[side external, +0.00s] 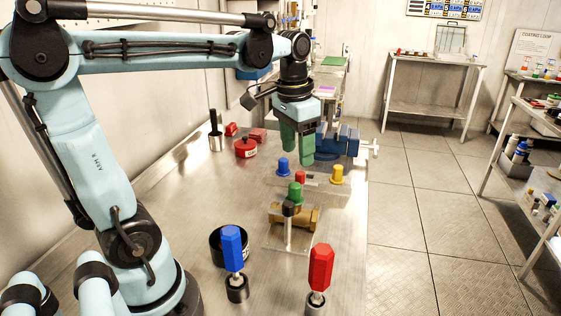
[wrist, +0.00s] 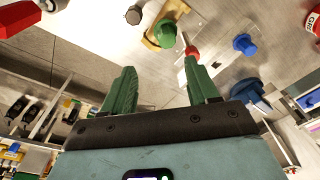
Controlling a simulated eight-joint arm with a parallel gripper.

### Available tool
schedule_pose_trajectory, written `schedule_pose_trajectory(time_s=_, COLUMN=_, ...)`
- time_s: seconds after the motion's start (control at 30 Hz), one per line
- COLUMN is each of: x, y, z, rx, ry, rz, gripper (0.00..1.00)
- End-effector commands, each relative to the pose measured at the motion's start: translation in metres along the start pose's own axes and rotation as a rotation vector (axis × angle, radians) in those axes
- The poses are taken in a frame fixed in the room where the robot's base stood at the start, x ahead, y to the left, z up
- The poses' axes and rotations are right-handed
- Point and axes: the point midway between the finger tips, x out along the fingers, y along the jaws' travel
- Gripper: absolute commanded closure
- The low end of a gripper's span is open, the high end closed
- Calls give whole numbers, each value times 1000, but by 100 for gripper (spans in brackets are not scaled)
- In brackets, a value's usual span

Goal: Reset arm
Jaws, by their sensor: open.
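My gripper (side external: 296,152) hangs from the arm above the far part of the steel bench, pointing down. Its two green fingers are apart with nothing between them. They also show open and empty in the wrist view (wrist: 160,68). The fingers appear clear of all of these.
A blue hex-handled tool (side external: 232,245) and a red hex-handled tool (side external: 321,266) stand upright at the front. A black round container (side external: 216,246) is beside the blue one. The bench's left side is mostly bare.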

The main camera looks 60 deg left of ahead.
Motion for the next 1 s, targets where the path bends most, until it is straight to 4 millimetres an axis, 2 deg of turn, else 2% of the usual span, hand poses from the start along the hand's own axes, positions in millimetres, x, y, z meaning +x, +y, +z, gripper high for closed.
schedule_pose_trajectory(time_s=0.3, x=33, y=49, z=32, rx=3, ry=331, rz=-13, gripper=41)
schedule_pose_trajectory(time_s=0.5, x=51, y=67, z=45, rx=-2, ry=480, rz=9, gripper=41)
schedule_pose_trajectory(time_s=1.0, x=56, y=72, z=48, rx=-6, ry=530, rz=19, gripper=41)
